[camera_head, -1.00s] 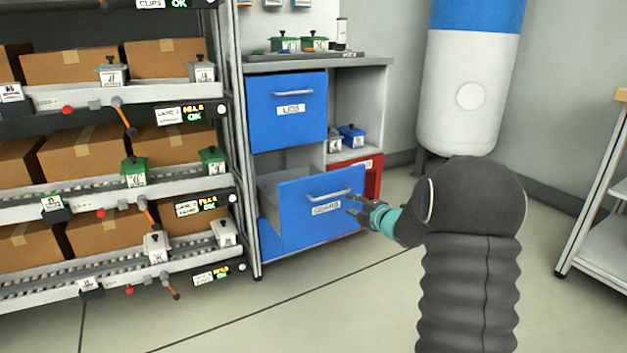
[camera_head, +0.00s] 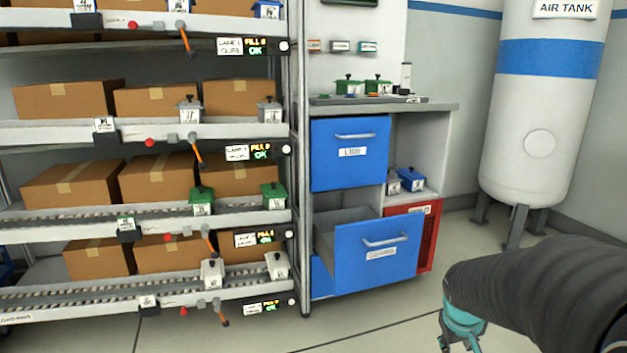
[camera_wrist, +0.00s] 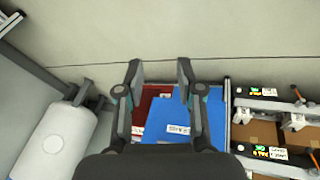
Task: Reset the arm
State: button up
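My gripper (camera_wrist: 159,72) shows in the wrist view with its two dark fingers spread apart and nothing between them. In the head view my arm reaches in from the right edge, and the teal part of the wrist is low, right of the cabinet; the fingers are mostly hidden or cut off there. The lower blue drawer (camera_head: 362,268) is pulled out of the cabinet, and my gripper is clear of its handle. The upper blue drawer (camera_head: 337,172) looks shut. The lower drawer also shows in the wrist view (camera_wrist: 172,112), beyond the fingers.
A flow rack (camera_head: 90,213) with cardboard boxes and small lidded bins stands on the left. The white and blue air tank (camera_head: 520,150) stands at the back right. Floor in front of the cabinet (camera_head: 400,318) is open.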

jog(key=s+a+r+t+y+p, duration=0.2)
jog(key=s+a+r+p, duration=0.3)
jog(key=s+a+r, duration=0.8)
jog(key=s+r, duration=0.2)
jog(key=s, duration=0.2)
jog(key=shift+r+m+y+p, duration=0.3)
jog(key=shift+r+m, duration=0.05)
jog(key=shift+m, duration=0.05)
